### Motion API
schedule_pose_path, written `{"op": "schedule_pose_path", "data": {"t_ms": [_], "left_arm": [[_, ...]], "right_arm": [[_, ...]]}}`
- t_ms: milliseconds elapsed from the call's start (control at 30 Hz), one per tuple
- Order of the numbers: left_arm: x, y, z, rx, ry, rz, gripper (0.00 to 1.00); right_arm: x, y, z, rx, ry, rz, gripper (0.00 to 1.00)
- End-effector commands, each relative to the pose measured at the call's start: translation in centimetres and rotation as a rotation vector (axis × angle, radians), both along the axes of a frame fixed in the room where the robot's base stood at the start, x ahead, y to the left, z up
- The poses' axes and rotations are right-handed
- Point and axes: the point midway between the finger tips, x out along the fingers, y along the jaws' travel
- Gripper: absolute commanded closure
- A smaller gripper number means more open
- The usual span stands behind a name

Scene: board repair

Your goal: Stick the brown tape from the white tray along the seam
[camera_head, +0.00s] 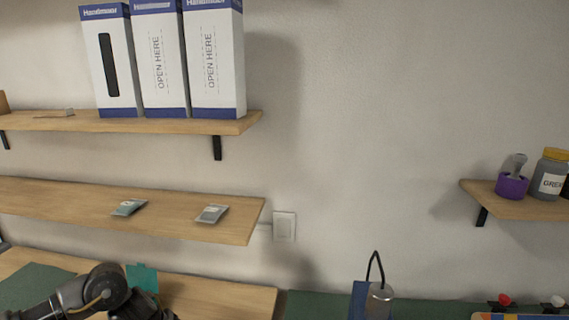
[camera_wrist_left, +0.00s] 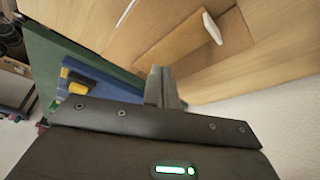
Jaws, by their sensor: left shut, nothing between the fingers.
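My left gripper (camera_wrist_left: 162,86) shows in the left wrist view with its two fingers shut together and nothing between them. It is over or near light wooden boards (camera_wrist_left: 120,40). A line between board pieces runs near the fingers; I cannot tell whether it is the seam. A pale, rounded object (camera_wrist_left: 212,28) lies on the wood beyond the fingertips; I cannot tell what it is. In the head view only my dark left arm shows at the bottom left, its fingertips out of frame. I cannot make out the brown tape or the white tray. My right gripper is not in view.
A green mat (camera_wrist_left: 105,75) with a blue and yellow item (camera_wrist_left: 78,80) lies left of the fingers. Wall shelves (camera_head: 130,208) hold two small packets and several tall boxes (camera_head: 215,60). A right shelf (camera_head: 520,207) holds a purple pot and jar.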

Motion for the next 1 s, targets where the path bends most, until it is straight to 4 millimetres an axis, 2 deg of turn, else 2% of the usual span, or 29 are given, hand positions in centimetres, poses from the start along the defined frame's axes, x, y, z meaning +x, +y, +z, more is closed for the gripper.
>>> {"op": "schedule_pose_path", "data": {"t_ms": [1000], "left_arm": [[0.0,0.0,-1.4,0.000,0.000,0.000,1.00]], "right_arm": [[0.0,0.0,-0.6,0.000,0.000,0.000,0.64]]}}
